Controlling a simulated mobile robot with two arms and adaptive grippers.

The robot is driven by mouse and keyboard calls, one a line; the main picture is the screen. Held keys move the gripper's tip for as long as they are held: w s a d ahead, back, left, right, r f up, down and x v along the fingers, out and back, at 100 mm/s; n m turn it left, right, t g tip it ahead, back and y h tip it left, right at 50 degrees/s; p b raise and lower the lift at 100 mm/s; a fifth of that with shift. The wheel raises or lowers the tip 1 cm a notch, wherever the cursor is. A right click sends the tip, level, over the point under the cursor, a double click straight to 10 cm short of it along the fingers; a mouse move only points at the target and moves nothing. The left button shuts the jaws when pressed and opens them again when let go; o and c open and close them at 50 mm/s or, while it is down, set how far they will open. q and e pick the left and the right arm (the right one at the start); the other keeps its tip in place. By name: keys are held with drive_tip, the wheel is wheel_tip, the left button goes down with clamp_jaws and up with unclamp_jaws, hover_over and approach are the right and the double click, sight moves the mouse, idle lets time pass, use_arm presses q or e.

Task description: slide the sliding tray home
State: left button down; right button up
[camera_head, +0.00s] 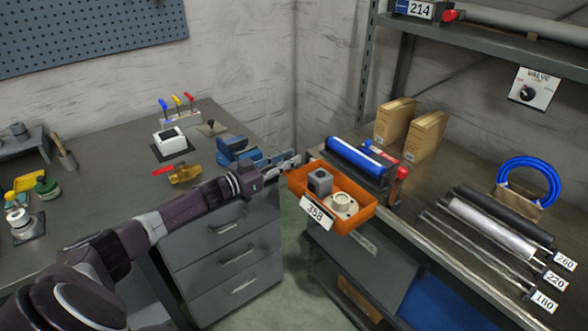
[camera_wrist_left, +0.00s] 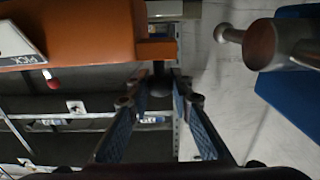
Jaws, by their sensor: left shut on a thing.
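The sliding tray (camera_head: 363,216) is an orange open box at the left edge of the right bench, jutting out over the gap between the benches. My left gripper (camera_head: 290,164) is at the tray's far left corner. In the left wrist view the gripper (camera_wrist_left: 160,82) is shut on a small dark handle beside the orange wall (camera_wrist_left: 80,40). The grip itself is partly hidden. My right gripper is not in view.
A blue roller (camera_head: 352,155) lies behind the tray, near a red knob (camera_head: 402,173). Cardboard files (camera_head: 425,137) and dark and pale rods (camera_head: 490,228) are on the right bench. A blue vise (camera_head: 238,153) stands on the left bench's corner, close to my left wrist.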

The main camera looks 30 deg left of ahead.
use_arm(q)
drive_tip(key=shift+w+a, duration=0.2)
drive_tip(key=shift+a, duration=0.4)
drive_tip(key=shift+a+r, duration=0.1)
drive_tip(key=c, duration=1.7)
unclamp_jaws()
drive_tip(key=shift+w+a, duration=0.1)
drive_tip(key=shift+s, duration=0.3)
drive_tip(key=v, duration=1.1)
drive_tip(key=shift+s+a, duration=0.1)
drive_tip(key=shift+s, duration=0.15)
